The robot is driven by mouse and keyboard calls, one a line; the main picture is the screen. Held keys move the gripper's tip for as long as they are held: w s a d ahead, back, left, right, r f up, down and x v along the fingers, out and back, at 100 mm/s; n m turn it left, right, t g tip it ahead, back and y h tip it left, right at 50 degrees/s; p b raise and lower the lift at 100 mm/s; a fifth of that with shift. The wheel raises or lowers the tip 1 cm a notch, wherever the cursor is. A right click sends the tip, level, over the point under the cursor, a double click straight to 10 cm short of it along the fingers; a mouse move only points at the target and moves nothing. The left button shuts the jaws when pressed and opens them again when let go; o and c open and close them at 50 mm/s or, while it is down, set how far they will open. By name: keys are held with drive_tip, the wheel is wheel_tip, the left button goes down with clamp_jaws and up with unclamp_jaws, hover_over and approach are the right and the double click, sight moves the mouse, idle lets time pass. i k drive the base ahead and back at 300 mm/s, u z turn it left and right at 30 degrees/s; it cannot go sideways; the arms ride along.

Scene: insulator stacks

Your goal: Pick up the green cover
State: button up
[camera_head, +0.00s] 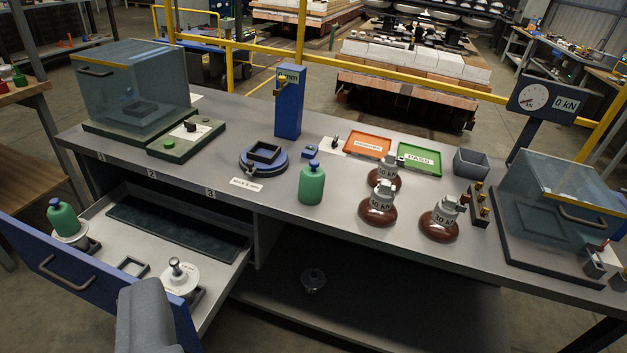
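Two green covers with blue tops show in the head view. One green cover (312,184) stands upright on the grey bench, in front of the blue post. The other green cover (63,219) sits on a white disc piece at the left end of the open drawer. A grey part of mine (147,315) rises from the bottom edge over the drawer front, well below and left of the bench cover. No fingertips can be made out, and nothing held is visible.
The open drawer (50,261) also holds a white disc insulator (179,276). Brown insulators (378,206) stand right of the bench cover, and a round blue gauge base (263,159) is left of it. Clear-sided boxes (135,85) stand at both bench ends.

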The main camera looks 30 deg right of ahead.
sight(312, 182)
drive_tip(key=z, duration=0.15)
drive_tip(key=i, duration=1.05)
drive_tip(key=z, duration=0.2)
